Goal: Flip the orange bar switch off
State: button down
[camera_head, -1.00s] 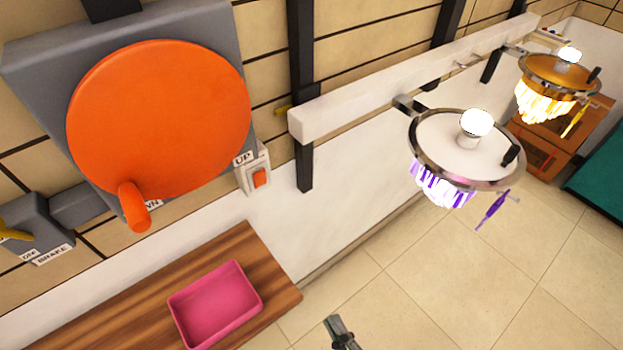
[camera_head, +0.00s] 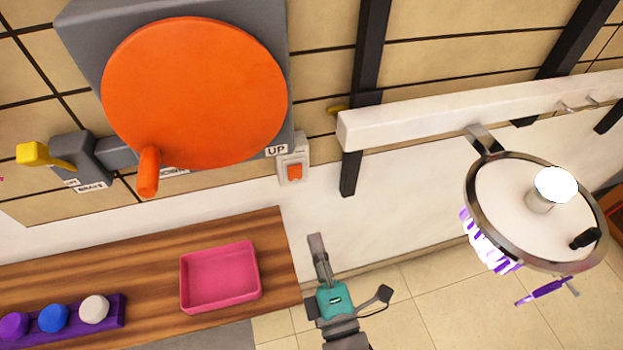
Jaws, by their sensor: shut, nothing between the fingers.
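A small orange switch (camera_head: 295,172) sits in a pale wall plate (camera_head: 284,176) just right of the large orange wheel. Its on or off position cannot be told at this size. My gripper (camera_head: 317,245) is at the lower middle, below the switch and a little to its right in the picture. Its fingers are shut and empty, pointing up the picture, and are apart from the switch.
A large orange wheel (camera_head: 195,90) with a handle is on the wall beside a yellow-handled brake lever (camera_head: 45,155). A wooden counter (camera_head: 140,255) holds a pink tray (camera_head: 220,277) and several buttons.

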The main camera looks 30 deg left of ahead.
aim_at(295, 171)
jog(key=x, duration=1.4)
jog(key=shift+f, duration=0.1)
dwell(0.3)
jog(key=shift+w+a, duration=0.2)
